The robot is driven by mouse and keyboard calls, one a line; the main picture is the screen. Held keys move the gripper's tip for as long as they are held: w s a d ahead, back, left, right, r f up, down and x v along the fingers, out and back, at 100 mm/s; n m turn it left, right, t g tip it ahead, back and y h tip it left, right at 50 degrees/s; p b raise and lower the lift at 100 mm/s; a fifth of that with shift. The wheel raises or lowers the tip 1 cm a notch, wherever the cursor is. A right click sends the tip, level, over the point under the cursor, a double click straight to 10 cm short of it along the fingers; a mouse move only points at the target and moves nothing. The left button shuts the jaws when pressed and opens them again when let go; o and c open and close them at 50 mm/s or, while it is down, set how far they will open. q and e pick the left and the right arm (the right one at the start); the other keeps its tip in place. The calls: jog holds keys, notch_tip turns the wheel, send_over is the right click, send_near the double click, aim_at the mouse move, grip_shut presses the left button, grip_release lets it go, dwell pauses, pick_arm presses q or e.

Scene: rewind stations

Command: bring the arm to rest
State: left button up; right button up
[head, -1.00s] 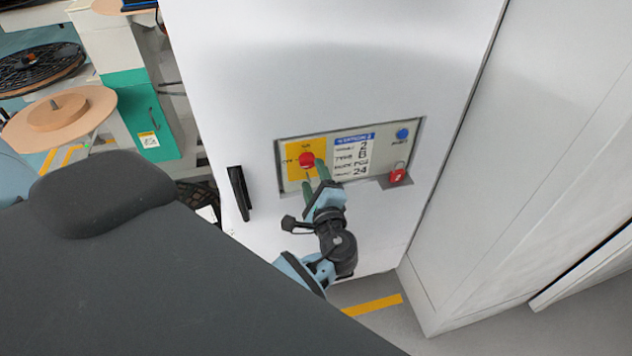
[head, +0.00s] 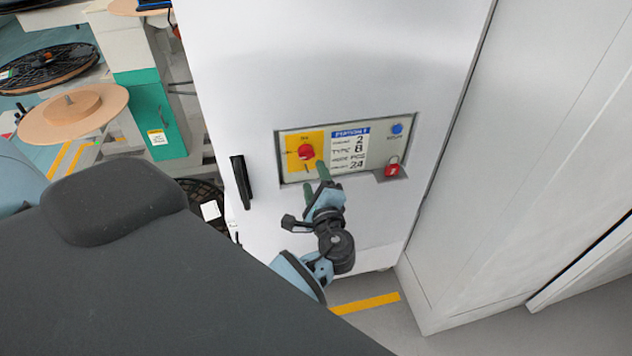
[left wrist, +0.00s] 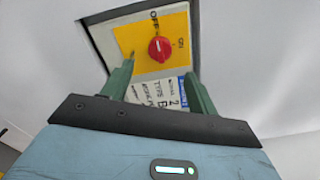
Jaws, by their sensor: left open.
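My left gripper (head: 315,176) is open, with two green fingers, in front of the control panel (head: 350,172) on the white cabinet. The fingers hold nothing. The red rotary knob (head: 306,152) on its yellow plate lies just beyond the fingertips, apart from them. In the left wrist view the knob (left wrist: 161,49) shows beyond and between the open fingers (left wrist: 157,75), with its white mark and the words OFF and ON around it. My right gripper is not in view.
A red padlock (head: 392,167) and a blue button (head: 397,129) are at the panel's right. A black handle (head: 240,181) is on the cabinet's left. A white wall (head: 540,130) stands close on the right. Reels (head: 72,112) stand at the far left.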

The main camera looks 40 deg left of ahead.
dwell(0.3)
pick_arm(q)
jog(key=s+d+f+n+g+h, duration=0.1)
jog(key=s+d+f+h, duration=0.25)
jog(key=s+f, duration=0.4)
jog(key=s+d+f+n+g+h, duration=0.15)
jog(key=s+f+h, duration=0.3)
jog(key=f, duration=0.55)
jog(key=s+d+f+n+h, duration=0.2)
jog(key=s+d+n+h, duration=0.1)
jog(key=s, duration=0.6)
jog(key=s+d+f+n+h, duration=0.1)
jog(key=s+d+n+h, duration=0.3)
jog(key=s, duration=0.6)
jog(key=shift+s+d+f+n+h, duration=0.35)
jog(key=shift+d+n, duration=0.15)
jog(key=shift+n, duration=0.35)
